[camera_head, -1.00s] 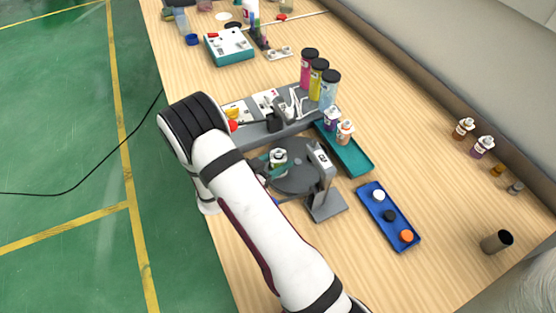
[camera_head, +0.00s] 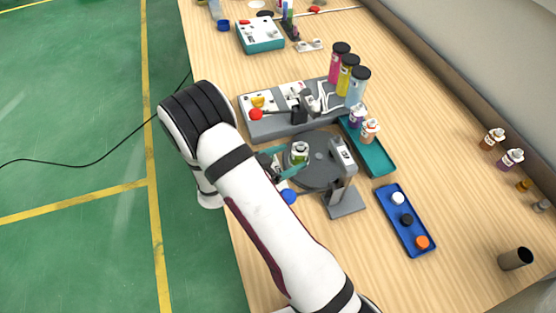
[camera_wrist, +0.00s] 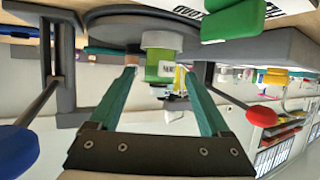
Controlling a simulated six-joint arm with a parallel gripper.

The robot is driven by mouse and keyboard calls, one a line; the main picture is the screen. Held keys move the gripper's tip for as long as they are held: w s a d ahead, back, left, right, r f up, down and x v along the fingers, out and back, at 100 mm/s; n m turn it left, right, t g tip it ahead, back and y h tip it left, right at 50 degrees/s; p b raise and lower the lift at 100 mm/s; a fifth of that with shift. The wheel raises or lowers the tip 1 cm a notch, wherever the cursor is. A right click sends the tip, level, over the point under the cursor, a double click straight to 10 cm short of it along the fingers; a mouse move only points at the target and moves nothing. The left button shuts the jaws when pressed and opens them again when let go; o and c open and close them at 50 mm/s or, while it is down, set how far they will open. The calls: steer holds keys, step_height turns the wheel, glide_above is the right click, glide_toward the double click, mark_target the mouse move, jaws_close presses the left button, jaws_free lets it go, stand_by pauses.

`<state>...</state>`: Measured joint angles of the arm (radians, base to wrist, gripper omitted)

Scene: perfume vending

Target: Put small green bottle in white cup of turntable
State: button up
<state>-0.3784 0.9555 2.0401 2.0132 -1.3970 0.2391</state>
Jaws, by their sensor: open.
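The small green bottle (camera_wrist: 160,70) stands in the white cup (camera_wrist: 162,40) at the turntable's edge; the wrist view is upside down, with the cup around the bottle's base. In the head view the bottle (camera_head: 299,152) is upright on the near left part of the dark grey turntable (camera_head: 322,172). My gripper (camera_wrist: 158,76) is open, with its teal fingers on either side of the bottle and visible gaps to both. Whether the tips reach past the bottle is unclear. The head view shows the gripper (camera_head: 283,163) at the turntable's left edge.
A grey stand (camera_head: 345,200) rises at the turntable's right. A teal tray (camera_head: 378,160) holds small bottles, and a blue tray (camera_head: 414,246) holds caps. A grey station (camera_head: 262,126) with tall coloured bottles is behind. Blue (camera_wrist: 16,150) and red (camera_wrist: 262,115) knobs flank the gripper.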

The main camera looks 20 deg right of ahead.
steer(key=w+a+r+n+t+y, duration=0.3)
steer(key=a+r+y, duration=1.05)
steer(key=a, duration=0.35)
steer(key=s+d+r+n+g, duration=0.1)
steer(key=s+d+n+g, duration=0.1)
steer(key=s, duration=1.2)
steer(key=s+d+r+n+g, duration=0.2)
steer(key=s+d+g, duration=0.2)
steer(key=s, duration=1.1)
steer(key=g+y, duration=0.1)
steer(key=g, duration=0.1)
steer(key=shift+d+r+n+g, duration=0.15)
steer(key=shift+d+n+g, duration=0.15)
steer(key=shift+d+n, duration=0.1)
